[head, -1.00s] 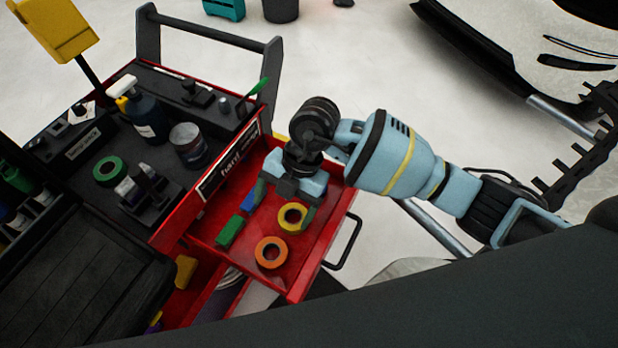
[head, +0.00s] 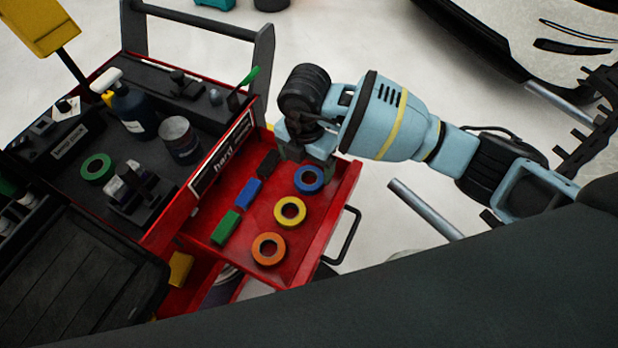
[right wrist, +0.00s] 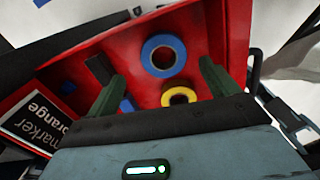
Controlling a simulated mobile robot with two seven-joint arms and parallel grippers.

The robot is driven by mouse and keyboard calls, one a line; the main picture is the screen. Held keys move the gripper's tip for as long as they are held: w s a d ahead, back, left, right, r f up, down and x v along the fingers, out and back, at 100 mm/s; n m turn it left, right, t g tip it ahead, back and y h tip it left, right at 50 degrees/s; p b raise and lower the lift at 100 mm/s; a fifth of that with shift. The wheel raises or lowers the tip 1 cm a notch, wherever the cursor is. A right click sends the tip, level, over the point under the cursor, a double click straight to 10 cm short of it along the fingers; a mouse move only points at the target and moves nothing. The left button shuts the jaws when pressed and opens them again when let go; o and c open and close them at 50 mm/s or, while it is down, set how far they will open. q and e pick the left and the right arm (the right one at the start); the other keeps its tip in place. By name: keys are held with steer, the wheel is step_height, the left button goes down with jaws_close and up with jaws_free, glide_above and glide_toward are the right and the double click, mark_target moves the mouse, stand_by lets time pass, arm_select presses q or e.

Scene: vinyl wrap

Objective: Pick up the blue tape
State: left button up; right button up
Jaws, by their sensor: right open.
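The blue tape (head: 309,179) is a ring lying flat in the open red drawer (head: 262,213), at the far end of a row with the yellow tape (head: 290,211) and the orange tape (head: 268,249). My right gripper (head: 305,155) is over the drawer's far end, just beyond the blue tape in the head view. In the right wrist view the blue tape (right wrist: 164,55) lies ahead of and between the two green fingers (right wrist: 162,82), which are apart and empty. The yellow tape (right wrist: 179,97) shows nearer, partly hidden by the gripper body. My left gripper is out of view.
A black block (head: 268,163), a blue block (head: 248,192) and a green block (head: 226,226) lie along the drawer's left side. The red cart's top holds a bottle (head: 133,112), a can (head: 180,138) and a green tape roll (head: 97,168). A black handle (head: 346,236) is on the drawer front.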

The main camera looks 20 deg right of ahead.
mark_target(309, 183)
steer(key=f, duration=0.5)
steer(key=shift+s+d, duration=0.1)
steer(key=shift+d, duration=0.2)
steer(key=shift+r, duration=0.1)
steer(key=shift+c, duration=0.5)
steer(key=c, duration=1)
